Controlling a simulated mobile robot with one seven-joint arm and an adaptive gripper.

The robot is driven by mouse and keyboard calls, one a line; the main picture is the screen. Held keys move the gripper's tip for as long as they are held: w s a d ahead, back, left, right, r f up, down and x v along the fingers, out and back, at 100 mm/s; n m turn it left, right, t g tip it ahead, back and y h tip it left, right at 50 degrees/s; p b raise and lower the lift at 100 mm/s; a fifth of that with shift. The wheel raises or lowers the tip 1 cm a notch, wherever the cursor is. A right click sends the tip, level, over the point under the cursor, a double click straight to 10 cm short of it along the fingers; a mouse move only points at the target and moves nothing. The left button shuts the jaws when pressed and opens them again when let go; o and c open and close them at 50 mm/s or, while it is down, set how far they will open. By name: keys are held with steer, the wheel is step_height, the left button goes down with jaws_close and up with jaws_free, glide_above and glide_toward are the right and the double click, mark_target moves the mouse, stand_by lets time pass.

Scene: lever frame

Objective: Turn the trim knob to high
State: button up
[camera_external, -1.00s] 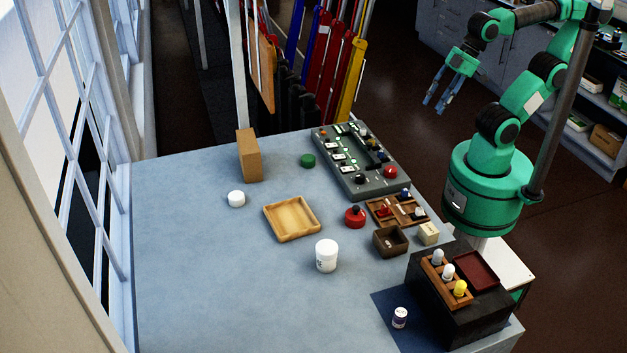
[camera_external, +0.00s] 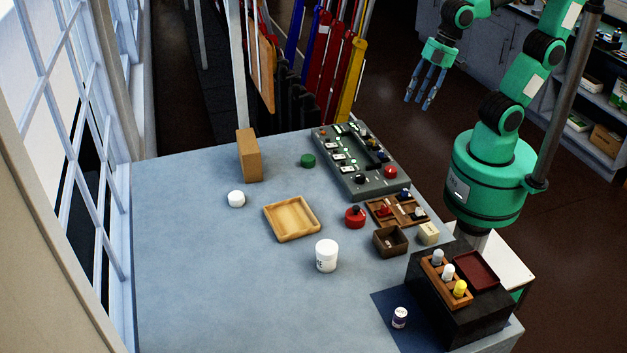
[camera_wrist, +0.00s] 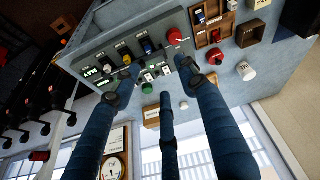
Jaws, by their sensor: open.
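The grey control panel (camera_external: 349,184) lies at the back right of the table, with several switches, small lit labels and a red button (camera_external: 391,172). A round black knob (camera_external: 359,179) sits near its front edge. I cannot read which control is marked trim. In the wrist view the panel (camera_wrist: 112,28) is tilted beyond my fingers, and the black knob (camera_wrist: 187,62) is partly hidden near a fingertip. My gripper (camera_external: 424,101) is open and empty, in the air to the right of the panel and apart from it. Its blue fingers (camera_wrist: 155,95) are spread in the wrist view.
A wooden block (camera_external: 249,155), green disc (camera_external: 308,161), wooden tray (camera_external: 270,224) and red round object (camera_external: 355,218) stand near the panel. A compartment tray (camera_external: 377,202) and dark box (camera_external: 390,250) lie in front. The table's left side is clear.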

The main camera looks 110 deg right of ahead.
steer(key=w+a+n+g+p, duration=0.2)
steer(key=w+n+p, duration=0.5)
steer(key=w, duration=0.5)
steer(key=n+g+p, duration=0.3)
steer(key=n+p, duration=0.2)
steer(key=p, duration=0.3)
glide_above(360, 175)
step_height(360, 175, down, 8)
steer(key=shift+w+r, duration=0.2)
steer(key=shift+w, duration=0.05)
steer(key=shift+f, duration=0.1)
steer(key=f, duration=1.3)
steer(key=shift+s+f, duration=0.25)
steer(key=shift+f, duration=0.05)
jaws_close()
